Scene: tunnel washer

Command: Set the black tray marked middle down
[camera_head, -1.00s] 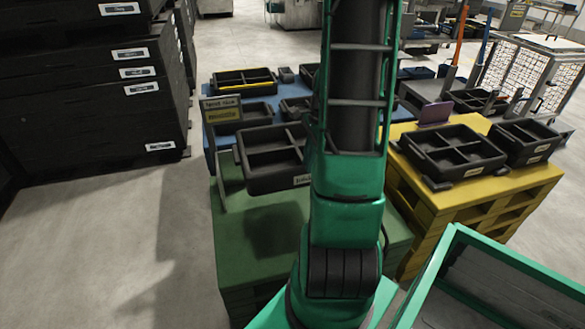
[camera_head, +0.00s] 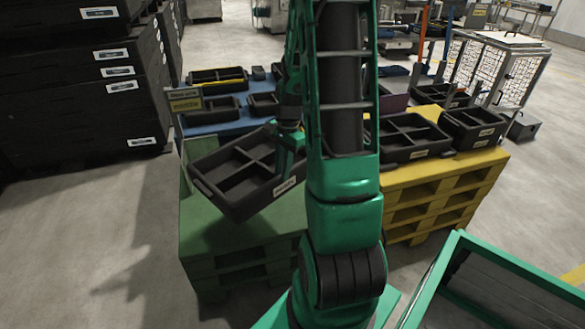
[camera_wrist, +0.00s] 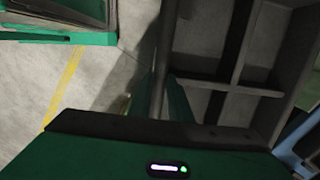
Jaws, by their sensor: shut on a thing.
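A black tray (camera_head: 222,178) with four compartments and a small pale label on its front wall shows left of my arm in the head view. The label is too small to read. The tray is tilted and is over the green pallet stand (camera_head: 215,240); I cannot tell whether it touches the top. My gripper (camera_head: 290,140) is shut on the tray's right side, partly hidden by my arm. In the wrist view the tray (camera_wrist: 235,75) fills the right side, close to the gripper.
A yellow pallet stand (camera_head: 430,175) at the right holds black trays (camera_head: 410,138). A blue stand (camera_head: 200,130) behind holds more trays. A sign (camera_head: 185,100) stands at the green stand's back left corner. Black crates (camera_head: 80,90) are stacked at far left.

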